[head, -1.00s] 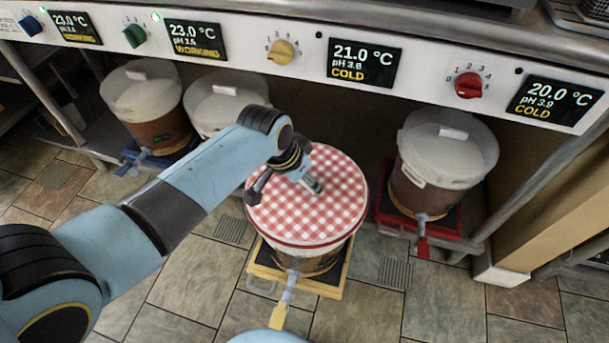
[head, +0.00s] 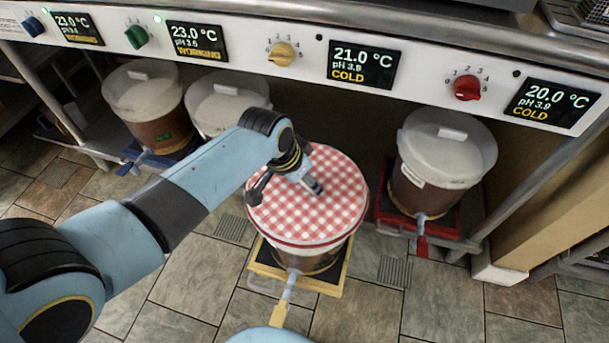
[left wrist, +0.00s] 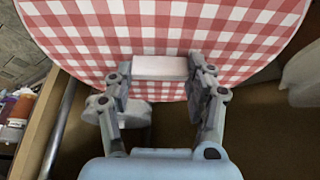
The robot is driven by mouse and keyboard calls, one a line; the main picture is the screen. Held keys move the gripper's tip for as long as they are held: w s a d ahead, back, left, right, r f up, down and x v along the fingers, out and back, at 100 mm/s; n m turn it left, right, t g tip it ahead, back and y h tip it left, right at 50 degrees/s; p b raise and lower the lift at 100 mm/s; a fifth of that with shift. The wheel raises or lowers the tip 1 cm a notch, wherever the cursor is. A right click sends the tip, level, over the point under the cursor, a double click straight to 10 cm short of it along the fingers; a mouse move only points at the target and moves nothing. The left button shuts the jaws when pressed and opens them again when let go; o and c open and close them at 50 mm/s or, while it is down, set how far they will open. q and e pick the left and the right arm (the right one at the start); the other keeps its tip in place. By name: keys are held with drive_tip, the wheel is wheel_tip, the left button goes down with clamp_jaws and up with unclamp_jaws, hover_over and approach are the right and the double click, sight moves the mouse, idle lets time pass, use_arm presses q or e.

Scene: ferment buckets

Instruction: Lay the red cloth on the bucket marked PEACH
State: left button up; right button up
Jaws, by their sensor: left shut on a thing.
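The red cloth (head: 325,205) is a round red-and-white checked cover with a red-banded edge and a pale block-shaped grip (left wrist: 160,68) on top. It covers the top of a bucket (head: 308,262) on a yellow-edged stand in the head view. I cannot tell whether it rests fully on the rim. No PEACH marking is readable; the bucket's front is mostly hidden under the cloth. My left gripper (head: 312,186) is over the cloth, shut on its pale grip; the two jaws flank that grip in the left wrist view (left wrist: 160,85). My right gripper is not in view.
Pale-lidded buckets stand on the left (head: 143,95), behind my left arm (head: 226,100), and on a red stand at the right (head: 447,150). A control panel (head: 435,75) with knobs and displays overhangs them. The tiled floor (head: 405,315) in front is clear.

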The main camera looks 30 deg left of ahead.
use_arm(q)
drive_tip(key=shift+f, duration=0.5)
idle(0.6)
drive_tip(key=shift+f, duration=0.2)
idle(0.8)
drive_tip(key=shift+f+p, duration=0.15)
drive_tip(key=shift+p, duration=0.2)
idle(0.9)
drive_tip(key=o, duration=1.3)
drive_tip(key=shift+c, duration=0.2)
drive_tip(key=shift+o, duration=0.2)
drive_tip(key=o, duration=0.3)
